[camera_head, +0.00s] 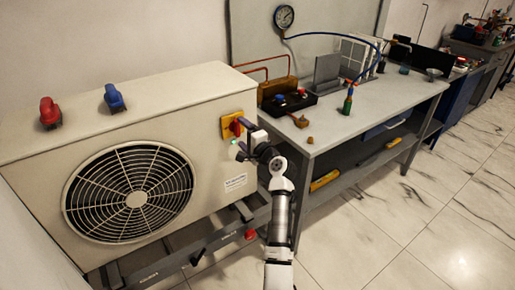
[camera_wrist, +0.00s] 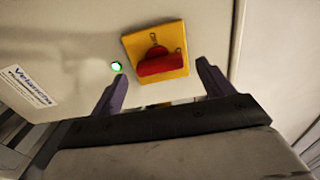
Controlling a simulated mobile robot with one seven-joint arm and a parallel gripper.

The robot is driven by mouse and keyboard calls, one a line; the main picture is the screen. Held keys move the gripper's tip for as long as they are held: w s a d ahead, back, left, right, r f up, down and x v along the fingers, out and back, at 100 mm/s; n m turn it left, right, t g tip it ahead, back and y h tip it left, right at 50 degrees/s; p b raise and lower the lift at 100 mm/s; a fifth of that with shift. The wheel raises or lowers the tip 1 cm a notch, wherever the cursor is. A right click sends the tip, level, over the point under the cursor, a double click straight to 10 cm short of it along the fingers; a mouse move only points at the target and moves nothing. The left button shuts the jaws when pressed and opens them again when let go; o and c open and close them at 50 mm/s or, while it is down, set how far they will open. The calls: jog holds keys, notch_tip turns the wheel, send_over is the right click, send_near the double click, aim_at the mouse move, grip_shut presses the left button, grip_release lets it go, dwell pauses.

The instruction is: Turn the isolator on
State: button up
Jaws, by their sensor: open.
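The isolator (camera_head: 231,125) is a red rotary handle on a yellow plate, on the upper right of the beige fan unit's front. In the wrist view the red handle (camera_wrist: 162,63) lies roughly across the yellow plate (camera_wrist: 171,40), slightly tilted. My gripper (camera_head: 241,138) is at the unit's front, right beside the isolator. In the wrist view my gripper (camera_wrist: 155,88) is open, one dark finger on each side of the handle's lower area. Contact with the handle cannot be told. A small green light (camera_wrist: 116,66) glows left of the plate.
The fan unit (camera_head: 200,92) carries a red valve handle (camera_head: 49,112) and a blue one (camera_head: 114,98) on top. A workbench (camera_head: 350,118) with a black tray (camera_head: 288,104), a gauge (camera_head: 284,17) and a blue hose stands to the right. The tiled floor at the right is clear.

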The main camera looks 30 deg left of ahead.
jog(key=b+v, duration=0.2)
jog(key=v, duration=0.9)
